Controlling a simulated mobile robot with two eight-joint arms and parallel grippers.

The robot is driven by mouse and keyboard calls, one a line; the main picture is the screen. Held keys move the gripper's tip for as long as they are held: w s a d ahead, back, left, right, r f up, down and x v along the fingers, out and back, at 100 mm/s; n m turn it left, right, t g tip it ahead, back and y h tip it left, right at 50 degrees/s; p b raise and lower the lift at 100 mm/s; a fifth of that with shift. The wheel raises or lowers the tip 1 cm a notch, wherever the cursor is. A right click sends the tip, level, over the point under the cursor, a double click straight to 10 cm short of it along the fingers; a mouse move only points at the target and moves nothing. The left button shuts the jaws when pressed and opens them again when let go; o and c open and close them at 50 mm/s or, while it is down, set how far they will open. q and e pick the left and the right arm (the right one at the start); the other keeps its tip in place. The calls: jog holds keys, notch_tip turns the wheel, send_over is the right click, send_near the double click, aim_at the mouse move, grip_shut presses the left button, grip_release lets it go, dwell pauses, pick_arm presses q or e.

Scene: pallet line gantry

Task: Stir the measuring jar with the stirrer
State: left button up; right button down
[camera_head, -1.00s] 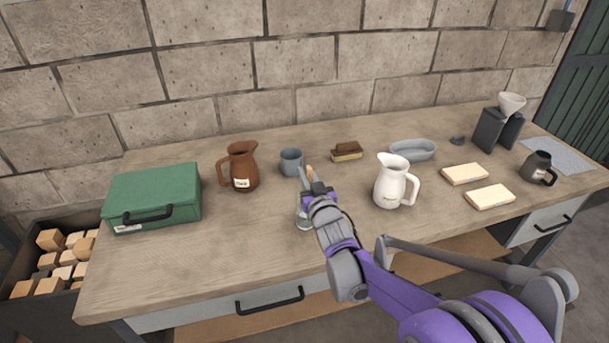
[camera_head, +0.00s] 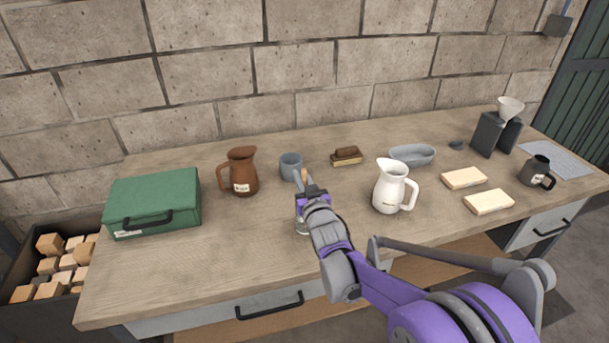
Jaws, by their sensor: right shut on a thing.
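My right gripper (camera_head: 309,193) is shut on the stirrer (camera_head: 304,174), whose light-brown upper end shows just above the fingers. The measuring jar (camera_head: 302,229) is clear glass and stands on the bench directly below the gripper. The gripper and wrist hide most of it, and only its lower left part shows. The stirrer's lower end is hidden, so I cannot tell how deep it sits in the jar. My left gripper is not in view.
A white jug (camera_head: 389,188) stands close on the right; a brown jug (camera_head: 242,172) and grey cup (camera_head: 291,166) stand behind left. A brush (camera_head: 346,156) lies behind. A green case (camera_head: 153,202) is at the left. The wooden bench (camera_head: 215,260) is clear in front.

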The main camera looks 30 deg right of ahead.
jog(key=shift+w+a, duration=0.15)
jog(key=shift+a, duration=0.1)
jog(key=shift+v, duration=0.75)
jog(key=shift+d, duration=0.1)
jog(key=shift+w+d, duration=0.3)
jog(key=shift+d, duration=0.1)
